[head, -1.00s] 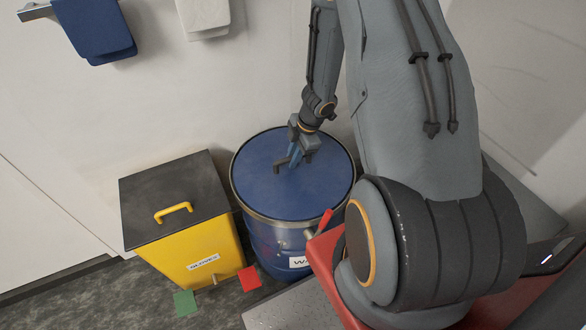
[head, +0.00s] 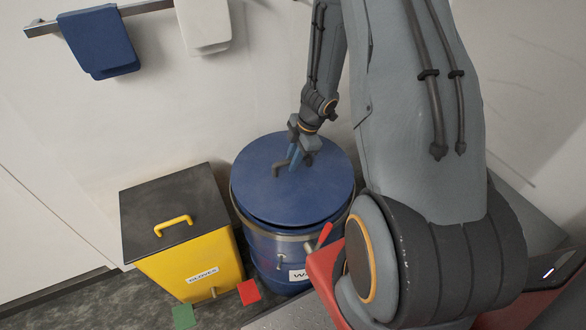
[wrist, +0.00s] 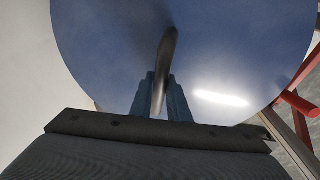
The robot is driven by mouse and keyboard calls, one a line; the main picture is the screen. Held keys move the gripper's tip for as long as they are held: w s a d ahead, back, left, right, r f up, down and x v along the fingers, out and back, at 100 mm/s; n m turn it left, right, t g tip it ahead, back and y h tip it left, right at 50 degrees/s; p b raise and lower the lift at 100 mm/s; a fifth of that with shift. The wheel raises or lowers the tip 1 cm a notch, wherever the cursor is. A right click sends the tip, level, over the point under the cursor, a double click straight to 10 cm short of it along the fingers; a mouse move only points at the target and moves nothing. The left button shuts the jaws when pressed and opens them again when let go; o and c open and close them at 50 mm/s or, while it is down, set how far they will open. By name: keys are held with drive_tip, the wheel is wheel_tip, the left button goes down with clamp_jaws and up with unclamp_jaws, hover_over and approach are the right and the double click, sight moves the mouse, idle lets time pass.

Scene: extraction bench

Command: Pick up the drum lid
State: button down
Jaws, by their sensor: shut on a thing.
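The drum lid (head: 265,190) is a round blue disc with a dark handle (head: 279,168) on top. It sits at the top of the blue waste drum (head: 262,246), with a dark gap showing between its front edge and the drum's metal rim. My gripper (head: 295,160) is over the lid's middle, shut on the handle. In the wrist view, the two blue fingers (wrist: 160,98) close on the handle (wrist: 168,60) from both sides, with the lid (wrist: 100,45) filling the background. The drum's inside is hidden.
A yellow bin (head: 200,265) with a dark lid and yellow handle stands left of the drum. Blue (head: 100,42) and white (head: 203,22) cloths hang on the wall rail. Red (head: 249,292) and green (head: 184,316) squares lie by the bin. A red lever (head: 325,234) is at the drum's right.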

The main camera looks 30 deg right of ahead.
wheel_tip(320, 180, up, 23)
drive_tip(key=shift+p, duration=0.35)
